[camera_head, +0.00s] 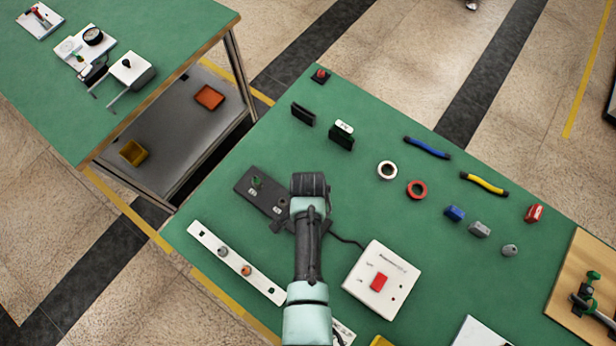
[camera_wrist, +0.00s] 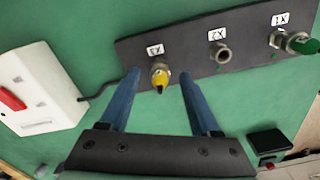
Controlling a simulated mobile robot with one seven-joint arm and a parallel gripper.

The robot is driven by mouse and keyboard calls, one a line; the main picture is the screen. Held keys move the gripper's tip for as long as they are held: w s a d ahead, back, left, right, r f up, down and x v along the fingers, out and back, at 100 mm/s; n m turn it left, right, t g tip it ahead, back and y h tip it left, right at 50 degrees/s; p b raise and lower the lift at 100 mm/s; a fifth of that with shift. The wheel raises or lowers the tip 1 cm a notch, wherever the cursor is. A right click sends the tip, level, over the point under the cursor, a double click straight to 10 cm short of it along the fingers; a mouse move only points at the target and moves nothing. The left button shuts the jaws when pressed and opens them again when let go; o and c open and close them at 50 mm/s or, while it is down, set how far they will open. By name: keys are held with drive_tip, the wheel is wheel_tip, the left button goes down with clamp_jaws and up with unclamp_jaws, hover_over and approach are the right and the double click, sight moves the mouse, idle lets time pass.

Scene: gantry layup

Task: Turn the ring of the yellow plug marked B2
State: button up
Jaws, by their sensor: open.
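The yellow plug (camera_wrist: 159,78) sits in a socket under the label X3, at one end of a dark connector panel (camera_wrist: 188,49). Its B2 marking is not readable. My gripper (camera_wrist: 160,84) is open, with one blue finger on each side of the plug in the wrist view. Gaps show between fingers and plug; I cannot tell whether the tips reach its depth. The middle socket (camera_wrist: 224,55) under X2 is empty. A green plug (camera_wrist: 299,44) sits at X1. In the head view the panel (camera_head: 247,190) shows partly; my arm hides the yellow plug.
A white box (camera_head: 369,290) with a red switch (camera_head: 379,282) stands right of my arm, with a black cable running toward the panel. A white strip (camera_head: 211,246) with round parts lies to the left. Several small items lie farther back on the green table.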

wheel_tip(320, 180, up, 13)
idle(0.7)
idle(0.4)
drive_tip(key=w+r+n+t+b, duration=0.3)
drive_tip(key=w+r+t, duration=0.4)
drive_tip(key=w+r, duration=0.65)
drive_tip(key=w+r+n+t+b, duration=0.1)
drive_tip(key=w+r+n+t, duration=0.2)
drive_tip(key=r, duration=0.6)
drive_tip(key=w+r+t, duration=0.4)
drive_tip(key=r, duration=0.5)
drive_tip(key=s+r+n+t+b, duration=0.15)
drive_tip(key=r+t, duration=0.25)
drive_tip(key=r, duration=0.5)
drive_tip(key=s+r+n+t, duration=0.1)
drive_tip(key=s+r+t, duration=0.2)
drive_tip(key=r, duration=0.7)
drive_tip(key=s+r+n+t+b, duration=0.1)
drive_tip(key=s+r+n+t, duration=0.2)
drive_tip(key=s+r, duration=0.9)
drive_tip(key=r+t, duration=0.1)
drive_tip(key=t, duration=0.2)
drive_tip(key=shift+r, duration=0.4)
